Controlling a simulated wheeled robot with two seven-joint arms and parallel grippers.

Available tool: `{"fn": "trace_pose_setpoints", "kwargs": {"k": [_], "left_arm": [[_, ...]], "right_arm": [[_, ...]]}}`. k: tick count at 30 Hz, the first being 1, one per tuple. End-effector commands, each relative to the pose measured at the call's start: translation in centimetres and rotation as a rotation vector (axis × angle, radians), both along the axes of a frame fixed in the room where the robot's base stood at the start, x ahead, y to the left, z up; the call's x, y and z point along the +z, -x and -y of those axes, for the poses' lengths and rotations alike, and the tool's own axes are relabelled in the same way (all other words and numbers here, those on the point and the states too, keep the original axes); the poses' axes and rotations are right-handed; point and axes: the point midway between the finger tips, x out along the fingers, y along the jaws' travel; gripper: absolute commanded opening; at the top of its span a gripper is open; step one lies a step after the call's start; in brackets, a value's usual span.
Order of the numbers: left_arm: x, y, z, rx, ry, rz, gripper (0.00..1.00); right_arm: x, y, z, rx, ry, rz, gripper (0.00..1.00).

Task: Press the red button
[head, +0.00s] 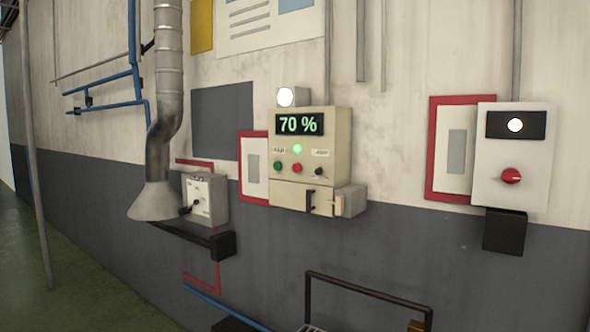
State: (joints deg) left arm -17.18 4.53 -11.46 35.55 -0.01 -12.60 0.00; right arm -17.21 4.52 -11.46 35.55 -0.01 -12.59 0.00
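The red button (297,168) is a small round button on the front of a beige control box (336,132) on the wall, in the middle of the head view. A green button (278,166) sits to its left and a black knob (319,171) to its right. A lit green lamp (297,149) is just above it. The display (299,124) at the top of the box reads 70 %. Neither of my grippers shows in the head view, and nothing covers the red button.
A white box (513,150) with a red knob (511,176) hangs at the right. A smaller grey switch box (205,198) and a metal duct with a flared hood (155,203) are at the left. A dark rail (368,292) stands low in front of the wall. Green floor (80,270) is clear at the left.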

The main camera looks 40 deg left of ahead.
Motion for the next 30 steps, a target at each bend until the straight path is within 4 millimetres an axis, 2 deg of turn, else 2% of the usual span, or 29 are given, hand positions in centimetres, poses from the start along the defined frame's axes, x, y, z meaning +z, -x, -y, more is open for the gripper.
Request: {"fn": "trace_pose_setpoints", "kwargs": {"k": [1,6,30], "left_arm": [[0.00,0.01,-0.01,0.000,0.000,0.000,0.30],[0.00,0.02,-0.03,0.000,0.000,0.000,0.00],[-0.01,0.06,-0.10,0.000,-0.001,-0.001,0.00]], "right_arm": [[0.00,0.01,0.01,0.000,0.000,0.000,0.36],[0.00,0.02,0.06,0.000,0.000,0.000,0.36],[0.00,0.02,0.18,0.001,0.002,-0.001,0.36]]}}
